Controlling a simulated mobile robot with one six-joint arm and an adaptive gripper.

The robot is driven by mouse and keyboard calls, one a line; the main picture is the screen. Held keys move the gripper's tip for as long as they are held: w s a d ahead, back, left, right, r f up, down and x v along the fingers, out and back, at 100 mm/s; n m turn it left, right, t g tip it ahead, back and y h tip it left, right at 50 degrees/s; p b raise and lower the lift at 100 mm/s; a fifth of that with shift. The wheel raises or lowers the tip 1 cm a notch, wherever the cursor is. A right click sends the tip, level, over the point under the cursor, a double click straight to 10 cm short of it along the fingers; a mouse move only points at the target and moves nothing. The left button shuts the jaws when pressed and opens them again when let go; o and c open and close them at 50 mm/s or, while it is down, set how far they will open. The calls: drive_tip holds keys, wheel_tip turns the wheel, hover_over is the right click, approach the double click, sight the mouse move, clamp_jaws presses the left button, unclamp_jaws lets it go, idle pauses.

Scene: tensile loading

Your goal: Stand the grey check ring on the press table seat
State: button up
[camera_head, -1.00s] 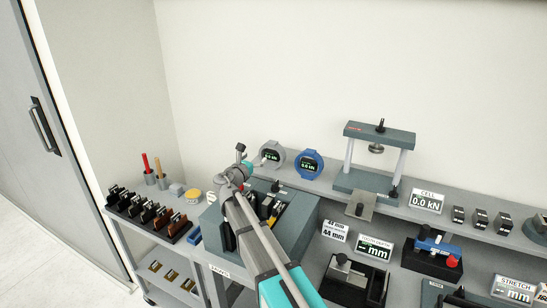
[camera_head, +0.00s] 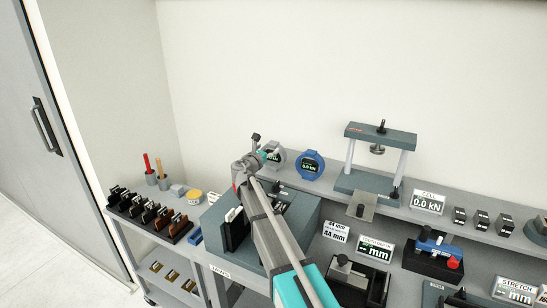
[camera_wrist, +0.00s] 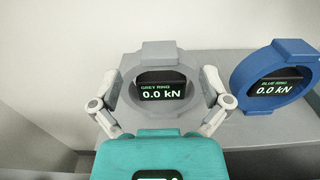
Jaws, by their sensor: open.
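The grey check ring (camera_wrist: 157,58) stands upright in the middle of the wrist view, around a display reading "GREY RING 0.0 kN". In the head view the grey ring (camera_head: 281,157) is partly hidden behind my gripper (camera_head: 264,150). My gripper (camera_wrist: 160,82) is open, with one finger on each side of the ring. I cannot tell whether the fingers touch it. The press (camera_head: 380,135) stands to the right on the back shelf, with two pillars and a screw through its crosshead. Its dark table (camera_head: 362,181) looks empty.
The blue ring (camera_wrist: 243,72) stands close to the right of the grey ring. A small plate (camera_head: 361,207) juts forward before the press, beside a "CELL 0.0 kN" sign (camera_head: 427,202). A grey-blue box (camera_head: 302,225) lies below my arm. Wall stands behind the shelf.

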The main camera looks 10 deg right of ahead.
sight(271, 145)
drive_tip(key=shift+w+d, duration=0.1)
idle(0.3)
drive_tip(key=shift+f+x, duration=0.2)
drive_tip(key=shift+x, duration=2.3)
drive_tip(key=shift+w, duration=0.1)
clamp_jaws()
